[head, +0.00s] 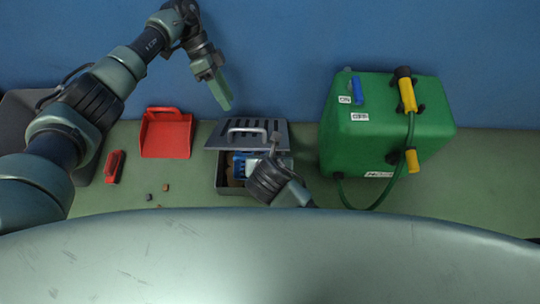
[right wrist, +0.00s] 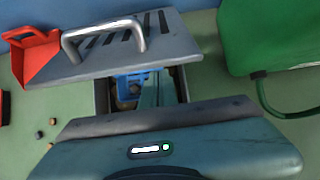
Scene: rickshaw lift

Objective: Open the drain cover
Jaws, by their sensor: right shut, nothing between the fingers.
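The grey slotted drain cover (head: 264,128) with its metal bar handle (head: 247,131) sits shifted toward the back of the grey drain box (head: 221,181), leaving the front part open. The cover also shows in the right wrist view (right wrist: 176,42). A blue basket-like piece (head: 238,163) is inside the opening. My right gripper (right wrist: 150,92) is shut and empty, its fingers at the opening, just in front of the cover's near edge. Whether they touch the cover is hard to tell. My left gripper (head: 226,104) is above and behind the cover, fingers together, holding nothing.
A green tank (head: 375,140) with a hose and yellow nozzle (head: 406,92) stands right of the drain. A red dustpan (head: 166,137), a red brush (head: 115,167) and small debris (head: 166,187) lie left. A blue wall (head: 300,40) closes off the back.

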